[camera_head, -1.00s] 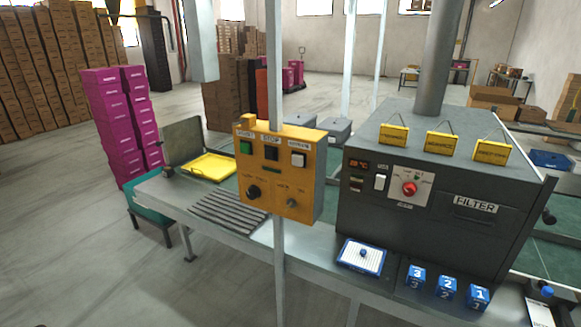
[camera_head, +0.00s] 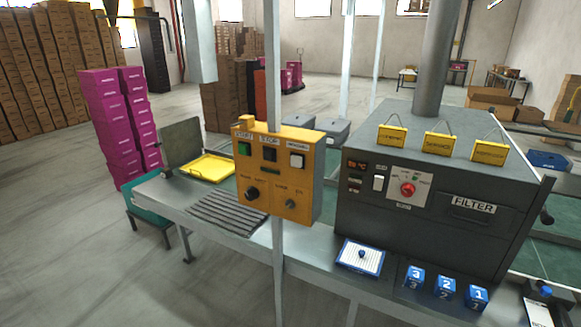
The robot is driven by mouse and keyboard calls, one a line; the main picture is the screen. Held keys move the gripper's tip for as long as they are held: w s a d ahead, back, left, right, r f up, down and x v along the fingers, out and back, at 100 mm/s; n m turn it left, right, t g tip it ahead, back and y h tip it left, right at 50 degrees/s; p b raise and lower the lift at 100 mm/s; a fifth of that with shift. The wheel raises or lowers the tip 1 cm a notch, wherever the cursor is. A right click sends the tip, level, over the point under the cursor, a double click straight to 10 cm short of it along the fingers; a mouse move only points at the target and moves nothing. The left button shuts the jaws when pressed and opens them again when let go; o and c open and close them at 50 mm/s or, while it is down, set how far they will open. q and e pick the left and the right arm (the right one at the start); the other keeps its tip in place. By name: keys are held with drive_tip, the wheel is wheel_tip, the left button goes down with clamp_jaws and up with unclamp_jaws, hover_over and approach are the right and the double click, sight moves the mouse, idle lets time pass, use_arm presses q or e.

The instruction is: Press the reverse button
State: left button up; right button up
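A yellow control box (camera_head: 277,176) is fixed to a grey upright post in the middle of the head view. Its top row has a green button (camera_head: 245,149) under a START label, a black button (camera_head: 270,154) under a STOP label, and a white button (camera_head: 297,160) at the right. The label over the white button is too small to read for certain; it may be the reverse button. Two dark knobs sit on the lower half. Neither of my grippers is in view.
A dark machine labelled FILTER (camera_head: 430,200) stands right of the box. A yellow tray (camera_head: 210,168) and a grey ridged mat (camera_head: 228,212) lie on the line at left. Blue numbered blocks (camera_head: 445,287) and a blue-white board (camera_head: 361,256) sit in front. Pink boxes (camera_head: 118,125) stand at left.

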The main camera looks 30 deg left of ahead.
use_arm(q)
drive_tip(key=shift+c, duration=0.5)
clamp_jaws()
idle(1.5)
